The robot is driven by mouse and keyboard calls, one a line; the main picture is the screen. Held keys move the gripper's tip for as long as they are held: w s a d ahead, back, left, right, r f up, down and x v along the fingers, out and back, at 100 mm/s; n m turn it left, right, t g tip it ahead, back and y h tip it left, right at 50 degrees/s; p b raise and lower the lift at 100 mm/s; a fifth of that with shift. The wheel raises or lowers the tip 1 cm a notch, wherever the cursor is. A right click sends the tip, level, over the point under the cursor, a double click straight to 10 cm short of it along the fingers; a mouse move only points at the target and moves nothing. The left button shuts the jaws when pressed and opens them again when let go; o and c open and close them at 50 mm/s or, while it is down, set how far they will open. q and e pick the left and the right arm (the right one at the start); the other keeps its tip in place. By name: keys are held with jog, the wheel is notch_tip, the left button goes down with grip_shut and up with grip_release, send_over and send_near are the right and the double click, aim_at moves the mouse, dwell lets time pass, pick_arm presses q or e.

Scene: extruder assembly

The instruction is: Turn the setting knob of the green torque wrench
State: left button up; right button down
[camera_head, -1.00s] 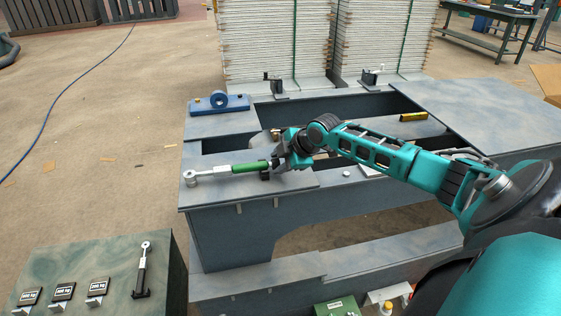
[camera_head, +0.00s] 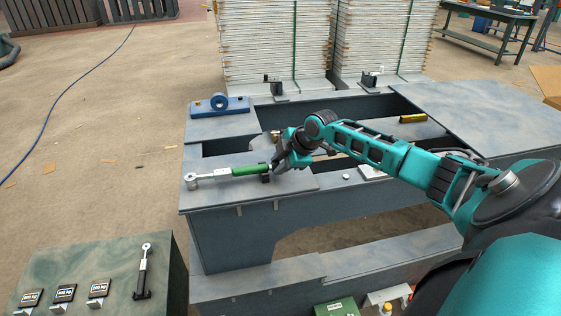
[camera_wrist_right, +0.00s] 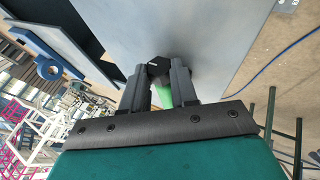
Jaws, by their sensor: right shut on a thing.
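The green torque wrench (camera_head: 248,169) lies along the front left of the grey workbench, its round metal head (camera_head: 193,181) pointing left. My right gripper (camera_head: 272,168) is at the right end of its green handle. In the right wrist view, the fingers of my right gripper (camera_wrist_right: 158,82) are shut on the black setting knob (camera_wrist_right: 159,64). The green handle (camera_wrist_right: 165,97) shows between the fingers, and the rest of the wrench is hidden there. My left gripper is not in view.
A blue fixture with a ring (camera_head: 219,103) stands behind the wrench.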

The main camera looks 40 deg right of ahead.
jog(key=shift+w+r+g+y, duration=0.2)
jog(key=shift+g+y, duration=0.2)
jog(key=shift+g, duration=0.2)
jog(key=shift+w+d+m+g, duration=0.1)
jog(key=shift+m+g, duration=0.2)
jog(key=shift+g, duration=0.1)
jog(key=shift+w+f+g+y+b, duration=0.1)
jog(key=shift+f+g+y+b, duration=0.05)
jog(key=shift+g+y+b, duration=0.45)
jog(key=shift+d+g, duration=0.1)
jog(key=shift+g, duration=0.4)
jog(key=shift+b, duration=0.4)
jog(key=shift+m+g, duration=0.3)
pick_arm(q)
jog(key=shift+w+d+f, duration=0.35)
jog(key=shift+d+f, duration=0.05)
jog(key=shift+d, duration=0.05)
